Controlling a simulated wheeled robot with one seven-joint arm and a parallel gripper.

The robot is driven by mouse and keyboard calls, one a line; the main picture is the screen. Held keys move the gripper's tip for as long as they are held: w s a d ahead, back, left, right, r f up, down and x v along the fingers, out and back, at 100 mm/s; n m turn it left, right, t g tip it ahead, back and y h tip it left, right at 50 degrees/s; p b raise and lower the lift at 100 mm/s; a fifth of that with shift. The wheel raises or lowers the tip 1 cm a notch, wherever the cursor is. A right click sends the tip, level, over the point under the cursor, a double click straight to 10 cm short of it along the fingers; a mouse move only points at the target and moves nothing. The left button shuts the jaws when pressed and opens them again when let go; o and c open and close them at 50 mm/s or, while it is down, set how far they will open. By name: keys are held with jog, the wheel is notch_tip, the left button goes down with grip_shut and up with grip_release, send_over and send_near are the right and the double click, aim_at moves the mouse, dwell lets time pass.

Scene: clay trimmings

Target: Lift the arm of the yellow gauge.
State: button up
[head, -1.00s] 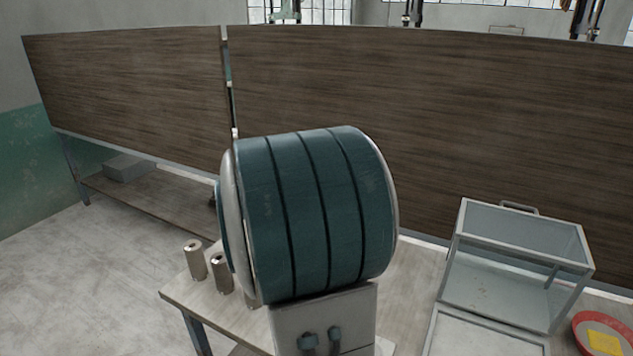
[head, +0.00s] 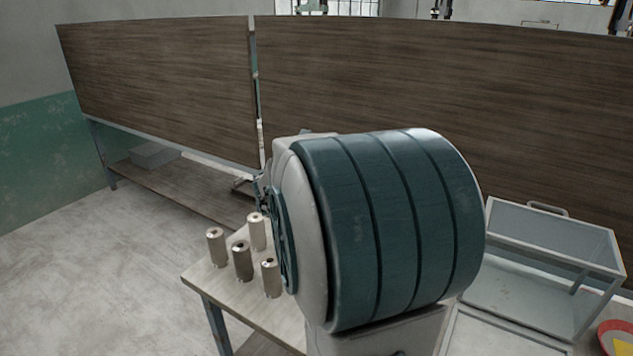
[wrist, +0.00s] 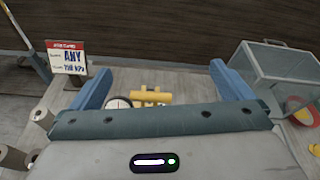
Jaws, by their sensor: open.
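The yellow gauge (wrist: 152,97) shows in the wrist view, low in the picture between my fingers. It has a yellow body and a round white dial (wrist: 118,103) at its left. The teal bar of my gripper hides its lower part, and I cannot clearly make out its arm. My gripper (wrist: 161,67) is open, with one blue finger to the left of the gauge and one to the right. Nothing is held between the fingers. In the head view my own teal arm hides the gauge and the gripper.
A small sign (wrist: 68,58) stands left of the gauge. Several metal cylinders (head: 242,261) stand on the wooden table (head: 215,285) at left. A glass case (head: 555,235) and a red bowl (head: 614,338) are at right. A brown panel (head: 420,90) runs behind.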

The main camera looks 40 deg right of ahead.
jog(key=b+v, duration=0.1)
jog(key=v, duration=1)
jog(key=shift+a+b, duration=0.25)
jog(key=shift+b, duration=0.15)
jog(key=shift+s, duration=0.15)
